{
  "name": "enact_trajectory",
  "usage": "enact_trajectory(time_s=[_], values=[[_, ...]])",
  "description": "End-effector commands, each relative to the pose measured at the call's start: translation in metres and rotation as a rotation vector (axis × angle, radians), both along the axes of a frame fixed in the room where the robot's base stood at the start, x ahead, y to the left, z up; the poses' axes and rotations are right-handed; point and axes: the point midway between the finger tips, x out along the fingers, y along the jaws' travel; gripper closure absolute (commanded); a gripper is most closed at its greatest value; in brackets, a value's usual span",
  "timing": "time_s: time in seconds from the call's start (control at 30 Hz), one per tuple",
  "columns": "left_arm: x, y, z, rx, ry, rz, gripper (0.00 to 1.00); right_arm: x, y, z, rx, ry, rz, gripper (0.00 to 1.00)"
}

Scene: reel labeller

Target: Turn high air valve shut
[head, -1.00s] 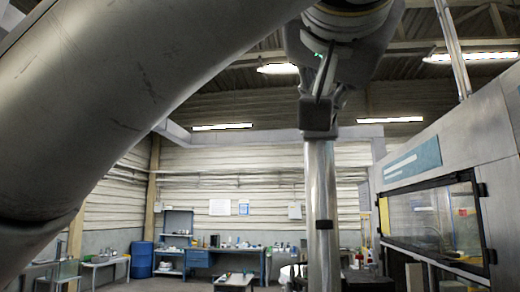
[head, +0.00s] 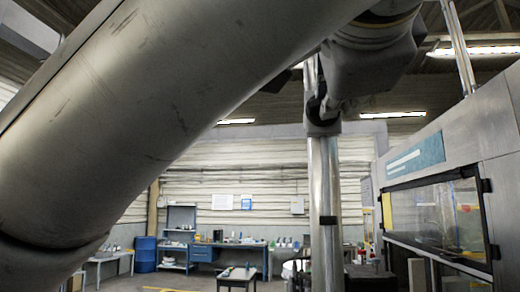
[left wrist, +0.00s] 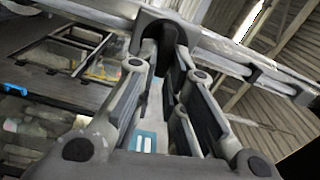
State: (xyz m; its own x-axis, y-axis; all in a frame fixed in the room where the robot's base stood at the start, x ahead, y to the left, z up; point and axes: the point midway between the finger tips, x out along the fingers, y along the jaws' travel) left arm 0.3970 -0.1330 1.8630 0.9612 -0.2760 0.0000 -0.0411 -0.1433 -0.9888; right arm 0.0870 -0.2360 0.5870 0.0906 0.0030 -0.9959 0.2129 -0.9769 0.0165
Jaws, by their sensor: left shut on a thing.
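A grey metal pipe (head: 325,205) stands upright right of centre in the head view, with a dark valve body (head: 323,127) high on it. My left gripper (head: 318,98) is at this valve, partly hidden behind my own large arm link. In the left wrist view the pipe (left wrist: 235,55) crosses the top at a slant. The dark valve body (left wrist: 165,24) sits between and just beyond the fingertips (left wrist: 166,60). The fingers are shut on the valve's handle, which is mostly hidden between them. The handle's exact angle cannot be told. My right gripper is not in view.
A grey machine with a dark-framed window (head: 440,215) stands close on the right. A blue workbench (head: 232,255), a blue drum (head: 145,253) and a small table (head: 237,277) are far back. My arm link fills the upper left.

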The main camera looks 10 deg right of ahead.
Motion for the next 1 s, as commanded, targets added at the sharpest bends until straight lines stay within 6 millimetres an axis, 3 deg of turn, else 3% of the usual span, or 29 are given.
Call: enact_trajectory(time_s=[0.4, 0.87, 0.9, 1.0], values=[[-0.0003, -0.0014, -0.0048, 0.150, -0.038, -0.004, 1.00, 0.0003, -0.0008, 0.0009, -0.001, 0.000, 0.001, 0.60], [-0.0004, -0.0017, -0.0058, 0.164, -0.041, -0.003, 1.00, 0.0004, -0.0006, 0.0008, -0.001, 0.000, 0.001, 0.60], [-0.0004, -0.0017, -0.0058, 0.164, -0.041, -0.003, 0.87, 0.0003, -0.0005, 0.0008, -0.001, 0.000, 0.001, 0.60], [-0.0004, -0.0016, -0.0056, 0.163, -0.042, -0.003, 0.74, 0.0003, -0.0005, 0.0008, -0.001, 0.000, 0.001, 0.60]])
